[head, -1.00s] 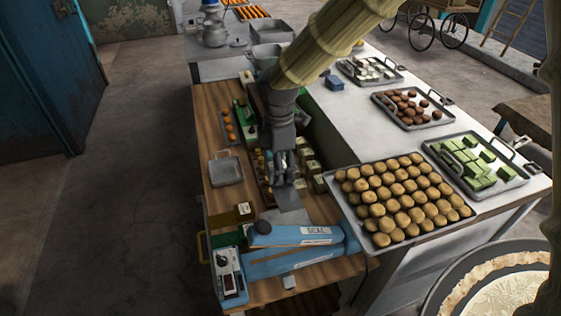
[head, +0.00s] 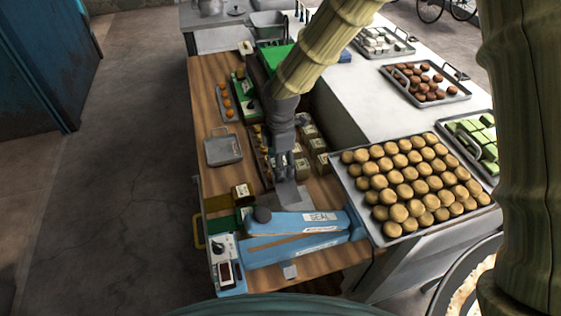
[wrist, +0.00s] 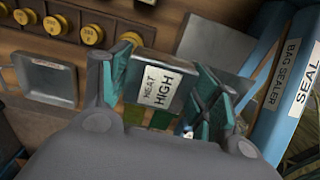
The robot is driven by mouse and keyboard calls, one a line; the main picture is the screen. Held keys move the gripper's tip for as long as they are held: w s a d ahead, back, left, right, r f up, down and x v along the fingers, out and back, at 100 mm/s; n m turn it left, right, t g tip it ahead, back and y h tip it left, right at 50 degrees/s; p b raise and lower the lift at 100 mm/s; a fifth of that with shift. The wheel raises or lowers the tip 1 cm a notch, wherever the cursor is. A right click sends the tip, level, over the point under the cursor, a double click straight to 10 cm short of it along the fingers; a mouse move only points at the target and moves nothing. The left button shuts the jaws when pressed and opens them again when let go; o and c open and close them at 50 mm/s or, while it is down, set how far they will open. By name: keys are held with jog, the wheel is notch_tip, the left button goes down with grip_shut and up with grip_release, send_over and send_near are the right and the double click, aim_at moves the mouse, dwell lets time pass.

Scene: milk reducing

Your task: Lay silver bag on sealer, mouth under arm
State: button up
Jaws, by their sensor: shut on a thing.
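The silver bag (head: 291,192) hangs below my gripper (head: 283,163), which is shut on it. In the wrist view a silver piece with a "HEAT HIGH" label (wrist: 158,87) shows between the teal fingers of my gripper (wrist: 168,78); I take it to be the bag. The blue bag sealer (head: 300,243) stands at the table's near end, its arm (head: 300,222) marked SEAL above the base with a narrow gap. The bag is beyond the sealer, apart from it. The sealer's edge also shows at right in the wrist view (wrist: 268,85). The bag's mouth cannot be made out.
A flat grey sheet (head: 300,203) lies on the wooden table (head: 208,80) just beyond the sealer. Several small boxes (head: 318,146) stand right of my gripper. A small metal tray (head: 223,149) sits left. A tray of round cookies (head: 345,190) is on the white counter at right.

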aim_at(290, 191)
jog(key=shift+s+d+f+b, duration=0.2)
jog(key=shift+s+f+b, duration=0.5)
jog(key=shift+f+b, duration=0.3)
jog(key=shift+s+d+f+b, duration=0.25)
jog(key=shift+s+f+b, duration=0.4)
jog(key=shift+f+b, duration=0.3)
jog(key=shift+s+d+f+b, duration=0.2)
jog(key=shift+s+f+b, duration=0.5)
jog(key=shift+f+b, duration=0.3)
jog(key=shift+s+d, duration=0.2)
jog(key=shift+s, duration=0.45)
jog(key=shift+s+d, duration=0.25)
jog(key=shift+s, duration=0.35)
jog(key=shift+s+d, duration=0.2)
jog(key=shift+s, duration=0.45)
jog(key=shift+s, duration=0.1)
jog(key=shift+f, duration=0.5)
jog(key=o, duration=1.1)
